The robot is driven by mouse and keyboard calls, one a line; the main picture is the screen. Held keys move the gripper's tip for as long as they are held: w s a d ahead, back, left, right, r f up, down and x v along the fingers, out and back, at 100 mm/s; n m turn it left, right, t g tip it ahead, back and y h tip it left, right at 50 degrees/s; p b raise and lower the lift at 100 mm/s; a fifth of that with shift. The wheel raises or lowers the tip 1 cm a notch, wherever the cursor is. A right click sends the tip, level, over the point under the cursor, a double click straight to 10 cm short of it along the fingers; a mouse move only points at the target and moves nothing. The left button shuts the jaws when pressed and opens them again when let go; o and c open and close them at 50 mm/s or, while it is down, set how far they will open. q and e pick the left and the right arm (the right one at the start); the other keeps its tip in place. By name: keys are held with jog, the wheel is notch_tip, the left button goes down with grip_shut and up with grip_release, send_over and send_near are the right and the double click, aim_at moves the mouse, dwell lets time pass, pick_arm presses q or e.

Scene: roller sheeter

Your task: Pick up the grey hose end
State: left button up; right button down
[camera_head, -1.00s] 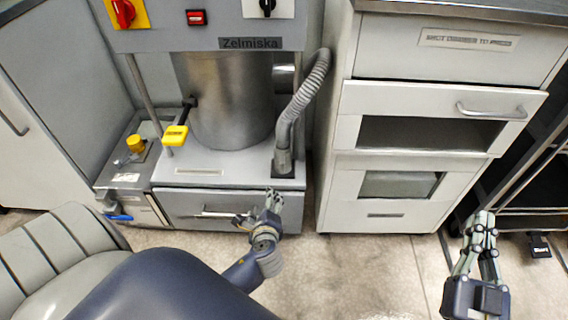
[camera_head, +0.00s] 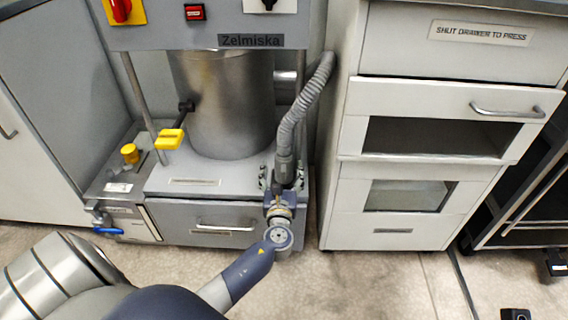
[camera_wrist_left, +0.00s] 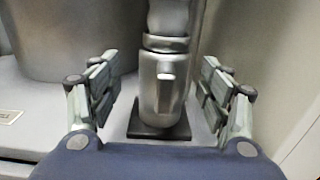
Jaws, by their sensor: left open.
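The grey hose (camera_head: 306,98) is ribbed and runs down the right side of the machine marked Zelmiska. Its end (camera_head: 284,170) is a smooth grey fitting, upright at the front right of the machine's base. In the left wrist view the hose end (camera_wrist_left: 164,88) stands on a dark square plate (camera_wrist_left: 160,130). My left gripper (camera_head: 278,182) is at the hose end. In the wrist view its open fingers (camera_wrist_left: 160,92) are on either side of the fitting, with a visible gap on each side. My right gripper is not in view.
A steel cylinder (camera_head: 228,105) stands on the machine base, left of the hose. A yellow-handled lever (camera_head: 170,139) is farther left. A white drawer cabinet (camera_head: 410,225) stands close on the right, with one drawer (camera_head: 450,102) pulled out.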

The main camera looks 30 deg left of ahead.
aim_at(284, 158)
pick_arm(q)
jog(key=b+x, duration=0.1)
jog(key=x, duration=0.3)
jog(key=shift+w+b, duration=0.35)
jog(key=shift+b, duration=0.05)
jog(key=shift+w+a+r, duration=0.1)
jog(key=shift+w+r, duration=0.05)
jog(key=shift+w, duration=0.05)
jog(key=shift+r, duration=0.1)
jog(key=c, duration=1.6)
jog(key=shift+r, duration=0.1)
